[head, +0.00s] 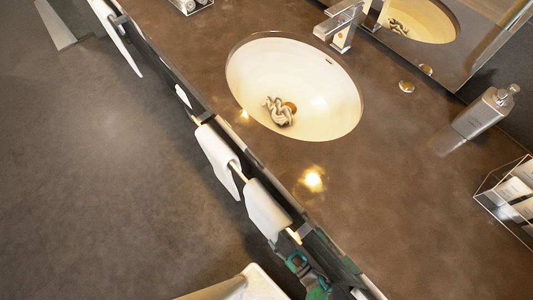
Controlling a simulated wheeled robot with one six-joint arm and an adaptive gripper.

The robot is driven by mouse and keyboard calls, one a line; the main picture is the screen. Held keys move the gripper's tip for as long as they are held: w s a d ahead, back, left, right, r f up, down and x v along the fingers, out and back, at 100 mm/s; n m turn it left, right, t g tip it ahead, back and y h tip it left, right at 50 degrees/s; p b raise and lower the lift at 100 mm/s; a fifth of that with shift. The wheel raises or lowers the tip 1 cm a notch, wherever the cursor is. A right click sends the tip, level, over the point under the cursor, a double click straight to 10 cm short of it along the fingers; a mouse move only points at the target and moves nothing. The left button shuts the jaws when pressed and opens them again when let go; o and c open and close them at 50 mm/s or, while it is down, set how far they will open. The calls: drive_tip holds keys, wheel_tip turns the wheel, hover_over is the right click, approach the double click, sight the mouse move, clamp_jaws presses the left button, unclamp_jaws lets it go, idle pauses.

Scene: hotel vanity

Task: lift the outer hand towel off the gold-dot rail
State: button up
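Two white hand towels hang over a thin rail along the vanity's front edge. One towel (218,160) hangs nearer the picture's middle, and the other towel (267,210) hangs lower right. Short bright stretches of the rail (293,235) show beside them. I cannot make out a gold dot. A dark and teal mechanical part, perhaps my gripper (300,265), shows at the bottom, just below the lower towel. Its fingers cannot be made out, and I cannot tell whether it touches the towel.
More white cloth (122,38) hangs farther up the front edge. The brown counter (390,200) holds a sink (245,70) with a knotted object (279,111), a faucet (342,25), a soap dispenser (487,111) and a clear box (490,198). Grey floor left of the vanity looks clear.

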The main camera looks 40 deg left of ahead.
drive_tip(key=a, duration=0.5)
drive_tip(key=shift+a+r, duration=0.1)
drive_tip(key=shift+a, duration=0.05)
idle(0.3)
clamp_jaws()
